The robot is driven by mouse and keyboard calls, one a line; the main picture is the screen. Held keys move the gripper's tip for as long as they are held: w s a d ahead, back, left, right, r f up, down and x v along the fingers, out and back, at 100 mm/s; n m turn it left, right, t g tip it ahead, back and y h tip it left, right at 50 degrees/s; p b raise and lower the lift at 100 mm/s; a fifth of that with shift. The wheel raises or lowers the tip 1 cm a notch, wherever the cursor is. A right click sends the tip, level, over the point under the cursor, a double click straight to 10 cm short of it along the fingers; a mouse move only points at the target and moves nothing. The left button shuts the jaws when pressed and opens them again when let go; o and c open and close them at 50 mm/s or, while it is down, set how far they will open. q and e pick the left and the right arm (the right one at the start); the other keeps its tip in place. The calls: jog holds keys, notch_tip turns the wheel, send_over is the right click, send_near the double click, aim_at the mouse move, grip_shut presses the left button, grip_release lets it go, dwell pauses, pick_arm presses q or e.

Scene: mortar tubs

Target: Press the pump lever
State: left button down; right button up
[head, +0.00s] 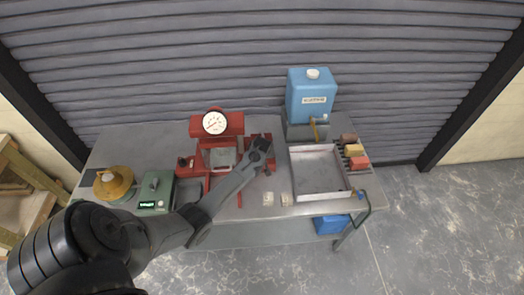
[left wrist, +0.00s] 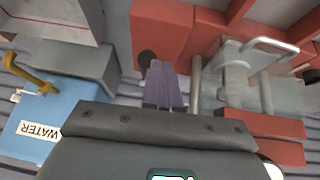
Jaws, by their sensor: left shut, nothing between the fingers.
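The red press (head: 217,124) with a round white gauge (head: 214,123) stands at the back middle of the table. My left gripper (head: 262,143) is over the red parts at the press's right side. In the left wrist view its fingers (left wrist: 161,68) are shut and empty, pointing at a red block (left wrist: 165,30). A dark round knob (left wrist: 147,58) shows right beside the fingertips; I cannot tell whether they touch. I cannot make out the pump lever for certain; my gripper and forearm cover part of that side. My right gripper is not in view.
A blue water tank (head: 310,98) stands behind a shallow grey tray (head: 318,190) on the right, beside several coloured blocks (head: 354,150). A green device (head: 156,190) and a yellow round item (head: 113,182) are on the left. Small pale blocks (head: 268,198) lie in front.

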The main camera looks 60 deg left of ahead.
pick_arm(q)
jog(key=v, duration=0.6)
jog(key=shift+s+d+r, duration=0.15)
jog(key=shift+d+r, duration=0.1)
jog(key=shift+d, duration=0.1)
dwell(0.6)
